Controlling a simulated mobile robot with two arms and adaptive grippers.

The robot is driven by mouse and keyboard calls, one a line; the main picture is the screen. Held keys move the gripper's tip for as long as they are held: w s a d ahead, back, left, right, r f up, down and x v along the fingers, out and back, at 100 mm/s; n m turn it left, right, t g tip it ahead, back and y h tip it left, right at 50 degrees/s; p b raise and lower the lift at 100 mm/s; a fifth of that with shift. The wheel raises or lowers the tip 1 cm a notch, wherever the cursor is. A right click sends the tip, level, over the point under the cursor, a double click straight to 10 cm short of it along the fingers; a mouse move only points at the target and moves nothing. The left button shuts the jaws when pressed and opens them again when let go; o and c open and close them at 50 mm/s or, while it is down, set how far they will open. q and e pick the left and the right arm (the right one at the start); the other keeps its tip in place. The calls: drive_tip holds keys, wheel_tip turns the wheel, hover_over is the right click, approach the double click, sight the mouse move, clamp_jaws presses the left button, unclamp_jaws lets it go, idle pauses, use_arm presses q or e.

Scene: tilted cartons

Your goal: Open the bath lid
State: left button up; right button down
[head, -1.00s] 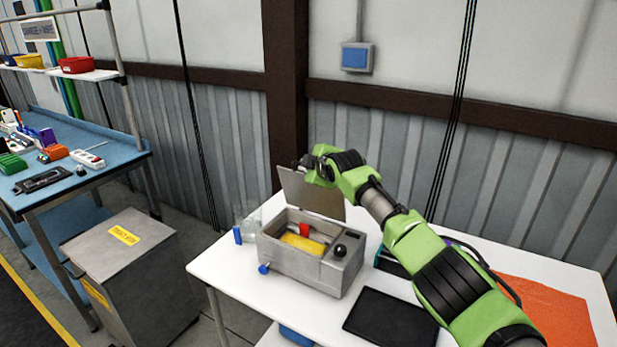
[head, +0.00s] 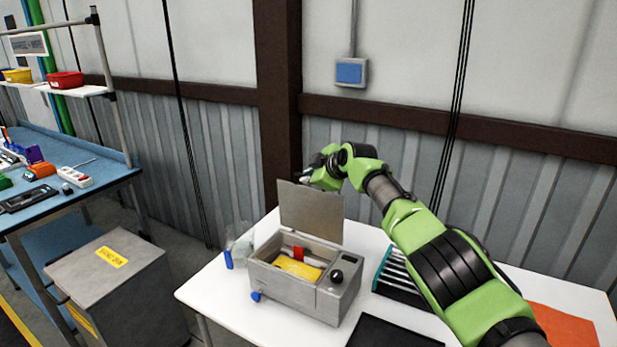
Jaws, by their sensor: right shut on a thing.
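The bath (head: 290,293) is a grey metal box with a black knob, standing on the white table. Its flat grey lid (head: 308,212) stands raised, roughly upright at the back edge, so the inside shows. A yellow thing (head: 298,268) and a red thing (head: 299,254) are in the bath. My right gripper (head: 310,179) is at the lid's top edge, shut on the lid; its fingertips are partly hidden behind the lid. My left gripper is not in view.
A clear container (head: 243,247) with a blue part stands left of the bath. A dark rack (head: 396,280), a black mat (head: 392,333) and an orange sheet (head: 566,326) lie to the right on the table (head: 222,297). A grey bin (head: 110,290) stands further left.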

drive_tip(key=c, duration=2.2)
unclamp_jaws()
drive_tip(key=shift+f, duration=0.1)
drive_tip(key=shift+s+d, duration=0.1)
